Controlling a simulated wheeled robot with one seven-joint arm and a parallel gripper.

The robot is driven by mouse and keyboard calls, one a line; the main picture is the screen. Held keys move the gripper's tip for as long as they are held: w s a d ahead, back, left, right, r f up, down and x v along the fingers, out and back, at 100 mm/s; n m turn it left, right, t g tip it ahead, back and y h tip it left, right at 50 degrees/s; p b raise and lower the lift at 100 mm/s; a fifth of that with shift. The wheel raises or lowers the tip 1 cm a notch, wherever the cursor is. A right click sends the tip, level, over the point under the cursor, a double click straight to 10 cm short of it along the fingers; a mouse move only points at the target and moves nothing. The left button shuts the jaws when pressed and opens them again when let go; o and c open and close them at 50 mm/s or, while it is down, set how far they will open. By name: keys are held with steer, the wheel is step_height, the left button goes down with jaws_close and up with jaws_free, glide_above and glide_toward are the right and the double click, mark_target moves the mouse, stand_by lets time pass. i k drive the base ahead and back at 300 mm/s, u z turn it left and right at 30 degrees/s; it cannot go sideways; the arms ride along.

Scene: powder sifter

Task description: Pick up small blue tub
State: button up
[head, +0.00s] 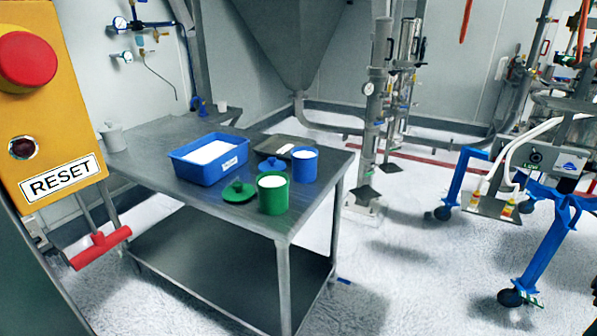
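The small blue tub (305,168) stands upright near the right edge of the metal table (305,205), with white powder inside up near its rim. It is open on top, and a blue lid (269,166) with a knob lies just to its left. A green tub (273,198), also filled with white powder, stands in front and to the left of it. My gripper is not in view, so I cannot see its position or what it holds.
A larger blue bin (196,171) of white powder sits left on the table. A green lid (239,195) lies by the green tub, and a dark tray (267,144) lies behind. A yellow RESET panel (75,140) fills the near left.

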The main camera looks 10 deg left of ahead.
mark_target(304, 159)
steer(key=u, duration=0.05)
steer(key=i, duration=1)
steer(key=z, duration=0.05)
